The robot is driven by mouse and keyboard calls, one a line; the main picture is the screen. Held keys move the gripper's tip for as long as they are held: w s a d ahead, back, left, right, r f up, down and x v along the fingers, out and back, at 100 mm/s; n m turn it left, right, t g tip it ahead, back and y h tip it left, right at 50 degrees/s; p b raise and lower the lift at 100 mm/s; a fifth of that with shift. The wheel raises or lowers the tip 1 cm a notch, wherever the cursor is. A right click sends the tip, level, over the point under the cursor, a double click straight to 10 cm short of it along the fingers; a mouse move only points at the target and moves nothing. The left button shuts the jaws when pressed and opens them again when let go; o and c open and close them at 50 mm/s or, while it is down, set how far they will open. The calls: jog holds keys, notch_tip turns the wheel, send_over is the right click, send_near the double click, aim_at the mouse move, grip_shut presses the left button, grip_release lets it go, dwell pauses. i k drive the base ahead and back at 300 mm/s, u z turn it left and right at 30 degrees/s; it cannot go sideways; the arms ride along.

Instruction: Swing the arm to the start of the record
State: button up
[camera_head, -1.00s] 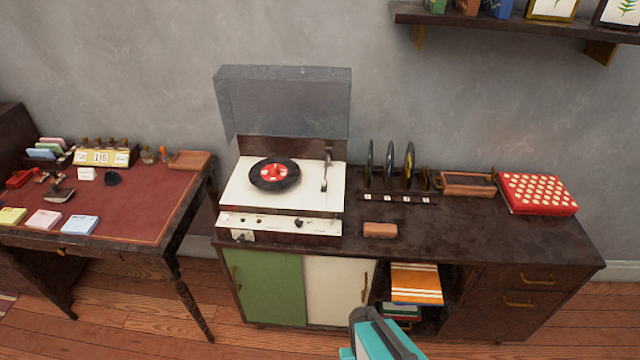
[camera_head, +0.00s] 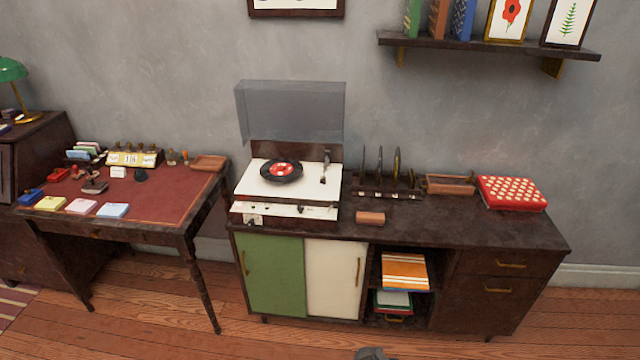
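The record player (camera_head: 300,182) stands on the left part of the dark sideboard, with its clear lid (camera_head: 290,113) raised. A black record with a red label (camera_head: 282,170) lies on the turntable. The tonearm (camera_head: 325,167) is at the right of the deck, beside the record and apart from it. My gripper is not clearly in view; only a small grey tip of my arm shows at the bottom edge, well below and in front of the sideboard.
On the sideboard (camera_head: 470,225) are a rack of upright records (camera_head: 380,175), a small brown block (camera_head: 370,218), a wooden tray (camera_head: 450,184) and a red dotted box (camera_head: 512,193). A desk (camera_head: 165,200) stands at the left. Wooden floor (camera_head: 230,335) shows in front.

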aim_at(327, 154)
jog(key=z, duration=0.25)
jog(key=k, duration=0.4)
jog(key=u, duration=1.1)
jog(key=i, duration=1.05)
jog(key=u, duration=0.05)
